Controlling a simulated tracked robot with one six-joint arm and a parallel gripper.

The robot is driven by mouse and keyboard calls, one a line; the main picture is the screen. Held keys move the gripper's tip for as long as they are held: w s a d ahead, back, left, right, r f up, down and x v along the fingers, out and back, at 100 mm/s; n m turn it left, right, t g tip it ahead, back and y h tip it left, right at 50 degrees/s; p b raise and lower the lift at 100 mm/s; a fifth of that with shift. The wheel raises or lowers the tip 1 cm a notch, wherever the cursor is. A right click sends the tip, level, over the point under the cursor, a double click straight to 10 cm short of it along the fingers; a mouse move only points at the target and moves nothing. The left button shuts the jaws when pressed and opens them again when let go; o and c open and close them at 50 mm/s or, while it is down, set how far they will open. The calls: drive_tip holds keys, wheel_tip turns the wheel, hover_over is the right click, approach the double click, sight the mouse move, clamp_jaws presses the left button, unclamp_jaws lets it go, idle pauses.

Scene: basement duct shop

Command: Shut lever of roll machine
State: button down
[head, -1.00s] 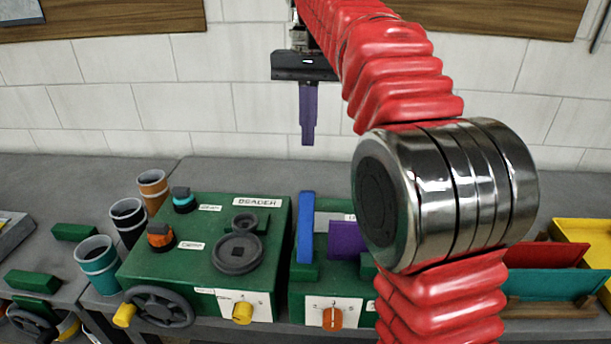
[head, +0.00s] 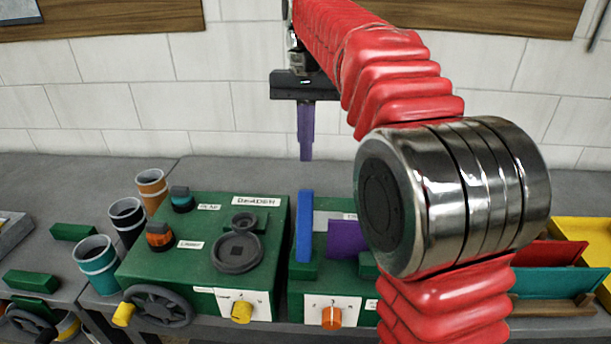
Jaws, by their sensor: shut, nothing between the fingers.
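My gripper (head: 306,157) has purple fingers pointing down. It is shut and empty, in the air just above the blue upright piece. This blue piece (head: 304,226), which looks like a lever, stands upright on a green block at the left of a green machine (head: 301,293). A purple plate (head: 346,238) stands beside it. My arm hides the right part of this machine and most of its label, so I cannot read whether it is the roll machine. An orange knob (head: 332,318) is on its front. I see no gap between fingertips and lever clearly enough to judge depth.
A green machine labelled BEADER (head: 211,276) stands to the left, with a dark handwheel (head: 157,306) and yellow knob (head: 241,312). Several cups, one teal (head: 97,264), stand left of it. Red and teal sheets (head: 556,286) stand at the right. The bench behind is clear.

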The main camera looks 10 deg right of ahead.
drive_tip(key=s+a+f, duration=0.1)
drive_tip(key=s+f, duration=0.3)
drive_tip(key=shift+a+f, duration=0.15)
drive_tip(key=shift+f, duration=0.1)
idle(0.4)
drive_tip(key=shift+s+r, duration=0.1)
drive_tip(key=shift+s, duration=0.1)
idle(0.3)
